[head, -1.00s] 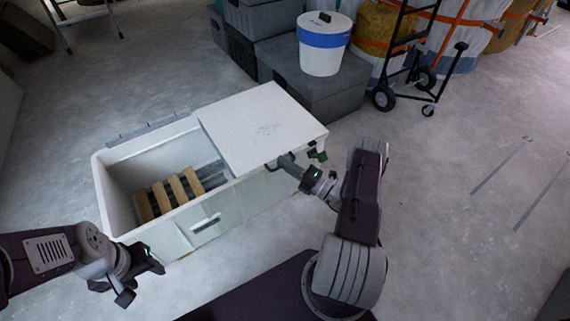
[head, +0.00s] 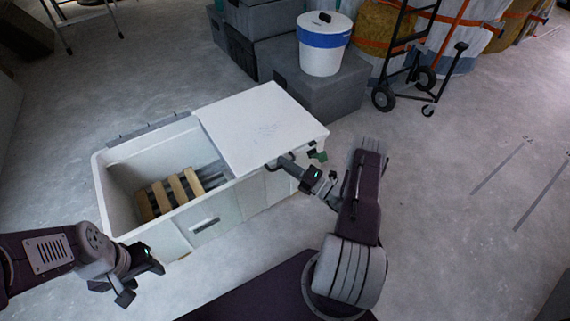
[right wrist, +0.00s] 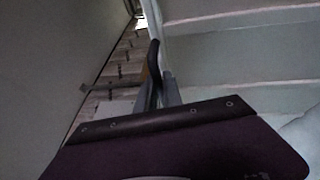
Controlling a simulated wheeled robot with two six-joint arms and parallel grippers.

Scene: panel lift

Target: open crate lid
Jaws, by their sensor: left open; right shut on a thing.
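A white crate (head: 104,190) stands on the floor, with its left half open. A flat white lid (head: 255,125) covers its right half. My right gripper (head: 287,163) is at the lid's front edge, shut on the dark lid handle (right wrist: 154,62), which shows in the right wrist view between the grey fingers. The exact contact is partly hidden. My left gripper (head: 142,277) is open and empty, in front of the crate's near left corner and apart from it.
Wooden slats (head: 172,192) lie inside the crate. Dark grey boxes (head: 322,90) stand behind it, with a white and blue bucket (head: 324,45) on top. A black hand truck (head: 412,75) stands at the back right. The floor at right is clear.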

